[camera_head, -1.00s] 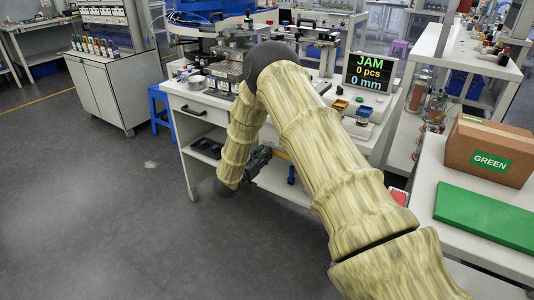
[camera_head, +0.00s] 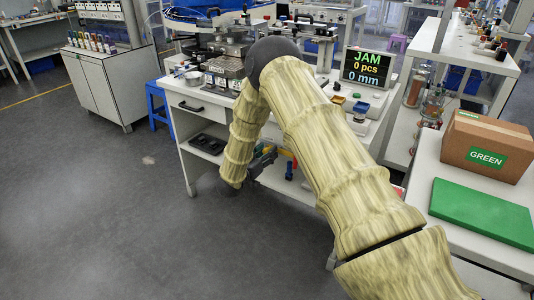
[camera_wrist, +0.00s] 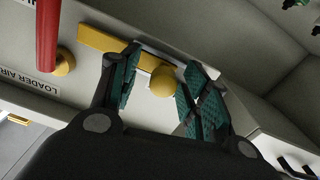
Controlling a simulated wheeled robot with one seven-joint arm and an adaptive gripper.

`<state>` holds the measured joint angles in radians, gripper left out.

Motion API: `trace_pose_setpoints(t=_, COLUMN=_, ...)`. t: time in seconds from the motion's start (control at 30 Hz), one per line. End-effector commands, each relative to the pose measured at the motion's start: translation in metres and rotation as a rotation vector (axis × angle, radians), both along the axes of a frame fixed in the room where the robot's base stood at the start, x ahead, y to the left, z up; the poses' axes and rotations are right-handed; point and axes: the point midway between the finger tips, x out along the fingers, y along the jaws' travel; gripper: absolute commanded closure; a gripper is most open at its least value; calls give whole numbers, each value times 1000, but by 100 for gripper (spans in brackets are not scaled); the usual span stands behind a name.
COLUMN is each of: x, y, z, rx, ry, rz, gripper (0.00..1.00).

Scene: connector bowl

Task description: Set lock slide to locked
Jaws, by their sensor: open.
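In the wrist view a yellow bar (camera_wrist: 103,38) lies along a pale panel, with a round yellow knob (camera_wrist: 163,81) at its right part. I take these for the lock slide. My gripper (camera_wrist: 164,88) is open, with one green-padded finger on each side of the knob. I cannot tell whether either finger touches it. In the head view my gripper (camera_head: 263,160) is low at the front of the white workbench (camera_head: 205,103), partly behind my arm. The slide cannot be made out clearly there.
A red handle (camera_wrist: 47,35) on a yellow base stands left of the bar, near a "LOADER AIR" label (camera_wrist: 28,79). On the bench a screen (camera_head: 367,68) reads "JAM 0 pcs 0 mm". A carton (camera_head: 487,146) and green board (camera_head: 484,212) are at right. Floor at left is clear.

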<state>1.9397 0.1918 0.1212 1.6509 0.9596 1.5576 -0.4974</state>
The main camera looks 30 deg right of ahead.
Motion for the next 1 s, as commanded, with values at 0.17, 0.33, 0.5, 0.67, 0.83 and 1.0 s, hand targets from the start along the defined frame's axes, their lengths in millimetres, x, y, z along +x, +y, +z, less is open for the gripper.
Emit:
trace_pose_setpoints(t=0.17, x=-6, y=15, z=0, rx=0, ry=1, rz=3, gripper=54)
trace_pose_setpoints(t=0.33, x=-19, y=42, z=0, rx=0, ry=1, rz=3, gripper=54)
trace_pose_setpoints(t=0.5, x=-33, y=70, z=0, rx=-1, ry=2, rz=2, gripper=54)
trace_pose_setpoints(t=0.67, x=-43, y=91, z=-1, rx=1, ry=1, rz=2, gripper=54)
trace_pose_setpoints(t=0.83, x=-50, y=103, z=-1, rx=-1, ry=2, rz=0, gripper=54)
trace_pose_setpoints(t=1.0, x=-52, y=107, z=-1, rx=-1, ry=2, rz=0, gripper=54)
